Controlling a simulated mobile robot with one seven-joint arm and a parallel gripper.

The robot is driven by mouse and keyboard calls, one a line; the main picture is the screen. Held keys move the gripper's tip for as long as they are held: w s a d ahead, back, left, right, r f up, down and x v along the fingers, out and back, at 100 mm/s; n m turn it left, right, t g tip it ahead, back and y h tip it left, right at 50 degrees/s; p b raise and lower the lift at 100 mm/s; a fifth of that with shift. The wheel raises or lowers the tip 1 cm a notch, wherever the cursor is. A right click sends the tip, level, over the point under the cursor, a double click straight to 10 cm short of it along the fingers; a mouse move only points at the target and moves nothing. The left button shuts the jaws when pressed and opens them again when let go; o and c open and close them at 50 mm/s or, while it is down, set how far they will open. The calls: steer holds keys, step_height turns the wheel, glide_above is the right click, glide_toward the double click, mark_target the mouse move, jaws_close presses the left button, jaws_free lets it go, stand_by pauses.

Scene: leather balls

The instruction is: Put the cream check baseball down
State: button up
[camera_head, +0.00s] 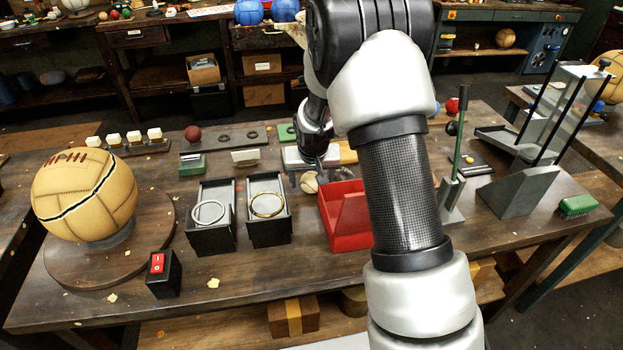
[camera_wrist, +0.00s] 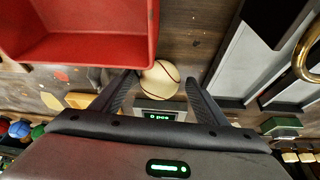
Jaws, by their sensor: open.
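The cream check baseball (camera_wrist: 160,80), pale with dark seam lines, shows in the wrist view between and just beyond the fingertips of my gripper (camera_wrist: 160,88). The fingers are open, one on each side of it; I cannot tell whether either touches it. In the head view the baseball (camera_head: 310,182) appears on the tabletop, between a black box and the red bin. My gripper (camera_head: 320,160) is just above it there, partly hidden by my arm.
The red bin (camera_head: 344,240) stands close beside the ball. Black boxes with a silver ring (camera_head: 208,213) and a gold ring (camera_head: 267,205) stand to the left. A small green-lit display (camera_wrist: 158,116) is beside the ball.

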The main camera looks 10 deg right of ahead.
steer(key=d+p+v, duration=0.1)
steer(key=v, duration=1.1)
steer(key=s+r, duration=1.6)
steer(key=s, duration=0.5)
steer(key=shift+r+n+t+y, duration=0.25)
steer(key=shift+n+t+y, duration=0.05)
steer(key=shift+n+t, duration=0.1)
steer(key=shift+o, duration=0.3)
steer(key=s, duration=0.8)
steer(key=shift+r, duration=0.3)
steer(key=w+r+n+g+p, duration=0.1)
steer(key=w+r+p, duration=0.15)
steer(key=w, duration=0.45)
steer(key=n+g+p, duration=0.2)
steer(key=g+p, duration=0.2)
glide_above(313, 176)
step_height(313, 176, down, 25)
steer(key=shift+a+r, duration=0.1)
steer(key=shift+r, duration=0.05)
steer(key=shift+w+f, duration=0.15)
steer(key=shift+f, duration=1.35)
steer(key=shift+w+f, duration=0.1)
steer(key=shift+f, duration=1.4)
